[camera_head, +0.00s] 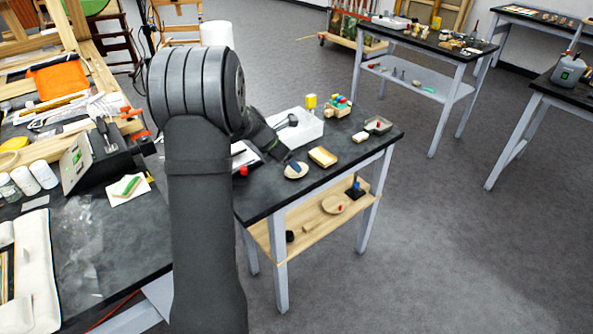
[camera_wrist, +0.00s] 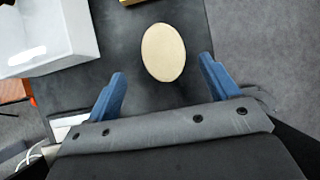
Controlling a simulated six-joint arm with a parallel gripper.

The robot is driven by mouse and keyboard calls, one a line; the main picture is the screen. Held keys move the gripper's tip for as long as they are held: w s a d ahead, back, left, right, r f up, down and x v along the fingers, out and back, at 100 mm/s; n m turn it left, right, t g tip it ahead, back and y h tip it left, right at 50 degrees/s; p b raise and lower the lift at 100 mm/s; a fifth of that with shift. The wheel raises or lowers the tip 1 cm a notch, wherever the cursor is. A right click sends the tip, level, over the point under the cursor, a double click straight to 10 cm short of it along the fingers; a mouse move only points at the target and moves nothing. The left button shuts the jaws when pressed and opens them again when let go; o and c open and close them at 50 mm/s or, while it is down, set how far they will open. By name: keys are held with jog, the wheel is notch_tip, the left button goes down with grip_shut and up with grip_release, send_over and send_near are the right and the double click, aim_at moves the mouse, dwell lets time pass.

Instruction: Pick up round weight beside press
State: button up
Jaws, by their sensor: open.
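A pale, flat round disc (camera_head: 296,172) lies on the dark top of the small table, close to its front edge. It shows whole in the wrist view (camera_wrist: 163,50), ahead of and between the blue fingertips. My gripper (camera_wrist: 162,68) is open and empty, with one finger on each side of the disc's near end and apart from it. In the head view my gripper (camera_head: 287,158) hangs at the disc, partly hidden by my arm. I cannot tell which object is the press, or whether this disc is the round weight.
A white open box (camera_head: 297,126) stands behind the disc, and left of it in the wrist view (camera_wrist: 60,35). The lower shelf (camera_head: 318,218) holds small items.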

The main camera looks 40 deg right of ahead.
jog(key=x, duration=0.5)
jog(key=shift+s+f, duration=0.15)
jog(key=c, duration=1.3)
jog(key=shift+r, duration=0.25)
